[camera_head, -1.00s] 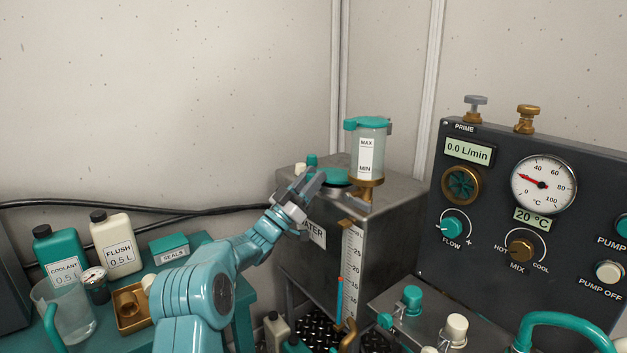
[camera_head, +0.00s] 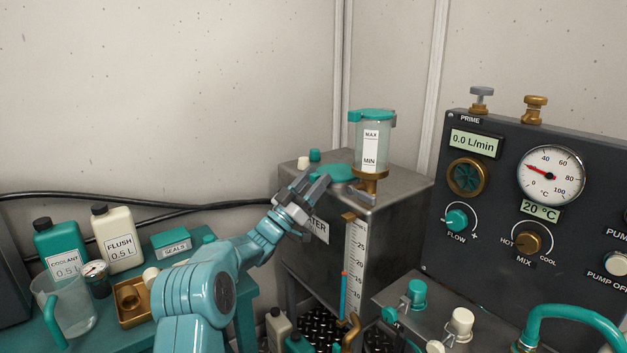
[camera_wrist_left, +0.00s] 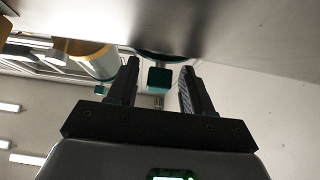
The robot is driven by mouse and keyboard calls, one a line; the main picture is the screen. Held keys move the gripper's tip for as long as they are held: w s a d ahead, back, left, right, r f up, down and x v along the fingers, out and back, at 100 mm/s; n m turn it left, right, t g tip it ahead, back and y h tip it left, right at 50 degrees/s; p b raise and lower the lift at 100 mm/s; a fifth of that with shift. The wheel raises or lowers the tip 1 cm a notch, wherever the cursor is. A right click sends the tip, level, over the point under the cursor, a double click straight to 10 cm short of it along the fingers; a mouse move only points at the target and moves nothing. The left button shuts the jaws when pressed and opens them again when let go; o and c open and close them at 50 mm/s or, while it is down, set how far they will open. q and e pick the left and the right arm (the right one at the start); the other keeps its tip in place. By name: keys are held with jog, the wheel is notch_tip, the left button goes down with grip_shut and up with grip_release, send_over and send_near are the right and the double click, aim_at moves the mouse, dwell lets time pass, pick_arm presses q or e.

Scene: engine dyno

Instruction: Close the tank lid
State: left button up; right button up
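The grey metal water tank (camera_head: 380,215) stands in the middle of the head view. Its teal round lid (camera_head: 337,173) appears to lie flat, or nearly flat, on the tank top; whether it is fully seated I cannot tell. My left gripper (camera_head: 316,184) is at the lid's near left side. In the left wrist view the gripper (camera_wrist_left: 159,78) is open, with a teal tab (camera_wrist_left: 159,79) of the lid showing between its fingers. Contact with the tab is not clear. My right gripper is not in view.
A clear MAX/MIN cup (camera_head: 371,147) with a teal cap stands on the tank beside the lid. A control panel (camera_head: 490,215) stands to the right. A bench at left holds bottles, a jug (camera_head: 67,305) and a brass tray (camera_head: 132,313).

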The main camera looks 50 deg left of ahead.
pick_arm(q)
notch_tip(320, 180, up, 20)
jog(key=p, duration=0.8)
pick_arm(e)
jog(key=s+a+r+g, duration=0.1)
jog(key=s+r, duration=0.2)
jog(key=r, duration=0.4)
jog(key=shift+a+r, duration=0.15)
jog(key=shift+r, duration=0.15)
